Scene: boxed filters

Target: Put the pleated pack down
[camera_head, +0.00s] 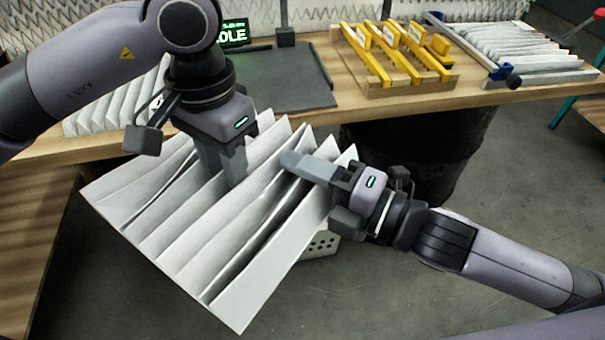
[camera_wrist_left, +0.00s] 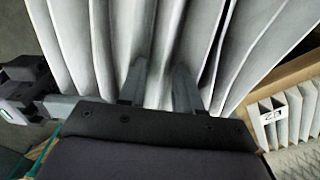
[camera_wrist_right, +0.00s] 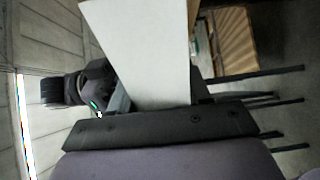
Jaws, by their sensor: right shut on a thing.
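The white pleated pack (camera_head: 200,240) hangs tilted in front of the bench, above the floor, with its pleats running diagonally. It also fills the upper part of the left wrist view (camera_wrist_left: 110,40). My right gripper (camera_head: 300,165) is shut on the pack's right side; a flat white panel of it (camera_wrist_right: 140,45) shows between the fingers in the right wrist view. My left gripper (camera_head: 228,165) points down into the pleats from above. In the left wrist view its two fingers (camera_wrist_left: 158,85) stand apart with pleat material between them. The fingertips are hidden among the folds.
The wooden bench (camera_head: 300,112) runs behind the pack. It bears a dark mat (camera_head: 285,85), a yellow slotted rack (camera_head: 395,55), and pleated packs at left (camera_head: 90,120) and right (camera_head: 520,50). A black bin (camera_head: 420,150) stands under it. A white perforated object (camera_head: 322,245) is partly hidden.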

